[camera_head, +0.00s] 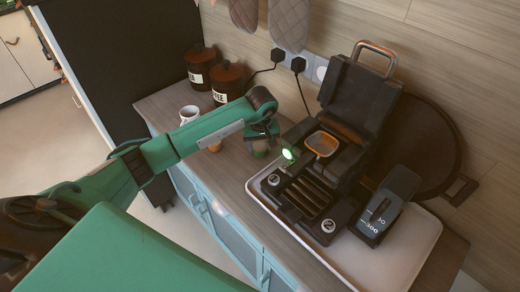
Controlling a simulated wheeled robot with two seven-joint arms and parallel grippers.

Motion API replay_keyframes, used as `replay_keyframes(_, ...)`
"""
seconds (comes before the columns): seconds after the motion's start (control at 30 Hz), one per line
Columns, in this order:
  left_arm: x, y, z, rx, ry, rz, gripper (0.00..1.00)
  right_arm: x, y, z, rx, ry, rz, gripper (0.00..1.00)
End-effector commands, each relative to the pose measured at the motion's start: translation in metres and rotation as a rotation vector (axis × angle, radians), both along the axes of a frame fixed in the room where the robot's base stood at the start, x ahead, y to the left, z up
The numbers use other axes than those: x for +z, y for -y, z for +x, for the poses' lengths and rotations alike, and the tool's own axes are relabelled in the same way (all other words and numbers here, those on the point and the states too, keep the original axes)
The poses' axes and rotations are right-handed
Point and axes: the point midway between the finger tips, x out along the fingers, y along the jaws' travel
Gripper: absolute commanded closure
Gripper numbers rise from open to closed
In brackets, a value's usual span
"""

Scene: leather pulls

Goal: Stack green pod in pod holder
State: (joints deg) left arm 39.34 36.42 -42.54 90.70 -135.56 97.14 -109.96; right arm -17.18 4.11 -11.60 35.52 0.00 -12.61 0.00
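The black coffee machine (350,110) stands on a white tray with its lid raised. An orange-rimmed pod holder (322,144) sits in its opening, and no pod shows in it. My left arm reaches in from the left, and its gripper (262,138) points down over the counter, left of the machine and apart from the pod holder. A small dull green shape (260,149) shows at the fingertips; it may be the green pod. It is too small and partly hidden to tell whether the fingers are closed on it. My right gripper is not in view.
A bright green light (287,154) shows at the machine's left edge. A white cup (189,114) and two brown canisters (228,80) stand at the back left. A small orange-brown object (215,147) is partly behind my arm.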

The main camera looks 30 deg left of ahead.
Motion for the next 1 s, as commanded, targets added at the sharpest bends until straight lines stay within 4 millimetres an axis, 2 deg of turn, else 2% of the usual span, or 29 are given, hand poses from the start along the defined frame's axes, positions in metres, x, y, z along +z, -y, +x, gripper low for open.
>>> replay_keyframes(0.03,0.000,0.000,0.000,0.000,0.000,0.000,0.65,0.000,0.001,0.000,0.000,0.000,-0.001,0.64)
replay_keyframes(0.1,0.000,0.000,0.000,0.000,0.000,0.000,0.79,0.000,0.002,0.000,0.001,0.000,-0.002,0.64)
replay_keyframes(0.23,0.000,0.000,0.000,0.000,0.000,0.000,0.79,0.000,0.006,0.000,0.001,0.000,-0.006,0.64)
replay_keyframes(0.27,0.000,0.000,0.000,0.000,0.000,0.000,0.82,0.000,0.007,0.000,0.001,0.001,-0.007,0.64)
replay_keyframes(0.57,0.006,0.000,0.001,0.000,0.002,0.000,0.83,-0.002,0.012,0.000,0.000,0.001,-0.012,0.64)
replay_keyframes(0.77,0.028,-0.001,0.001,0.000,0.005,0.001,0.83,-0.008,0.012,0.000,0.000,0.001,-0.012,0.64)
replay_keyframes(1.0,0.077,-0.001,0.002,0.001,0.007,0.001,0.83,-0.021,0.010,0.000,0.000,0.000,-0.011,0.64)
